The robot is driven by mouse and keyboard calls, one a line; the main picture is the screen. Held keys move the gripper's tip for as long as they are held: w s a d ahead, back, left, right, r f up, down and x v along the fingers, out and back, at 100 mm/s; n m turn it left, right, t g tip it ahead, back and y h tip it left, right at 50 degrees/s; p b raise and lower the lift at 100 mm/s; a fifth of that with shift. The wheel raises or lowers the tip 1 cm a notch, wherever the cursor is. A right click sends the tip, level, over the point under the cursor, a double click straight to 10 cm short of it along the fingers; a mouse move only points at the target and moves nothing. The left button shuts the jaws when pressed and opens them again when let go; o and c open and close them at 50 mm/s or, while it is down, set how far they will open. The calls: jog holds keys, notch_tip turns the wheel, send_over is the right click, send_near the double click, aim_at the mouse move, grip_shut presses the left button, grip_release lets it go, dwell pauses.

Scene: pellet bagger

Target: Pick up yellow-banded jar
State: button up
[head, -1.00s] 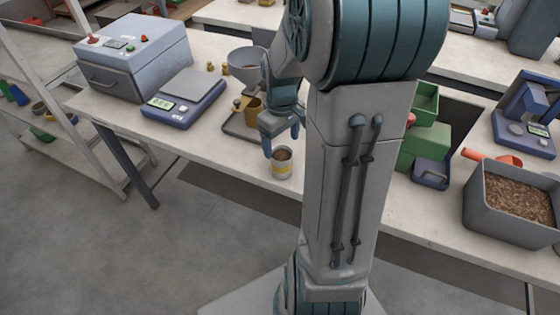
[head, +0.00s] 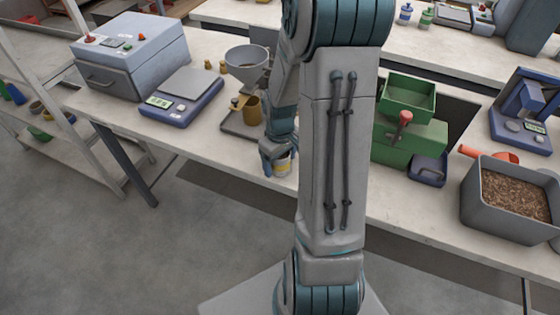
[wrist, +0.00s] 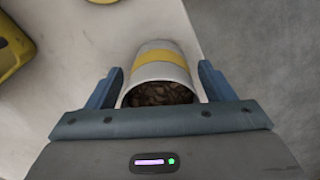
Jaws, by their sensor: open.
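The yellow-banded jar (wrist: 165,62) is a light grey jar with a yellow band and brown pellets inside. In the wrist view it sits between the two fingers of my gripper (wrist: 163,85), which are open with a narrow gap on each side. In the head view the jar (head: 283,165) stands at the bench's front edge, partly hidden by my gripper (head: 279,165) and arm.
A funnel (head: 247,65) on a stand with a brass-coloured cup (head: 252,108) is behind the jar. A blue scale (head: 181,100) is to the left. A green machine (head: 408,140) and a grey pellet bin (head: 508,200) are to the right. Open floor lies in front.

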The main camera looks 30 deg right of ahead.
jog(key=c, duration=1.3)
jog(key=shift+c, duration=0.4)
jog(key=shift+r, duration=0.15)
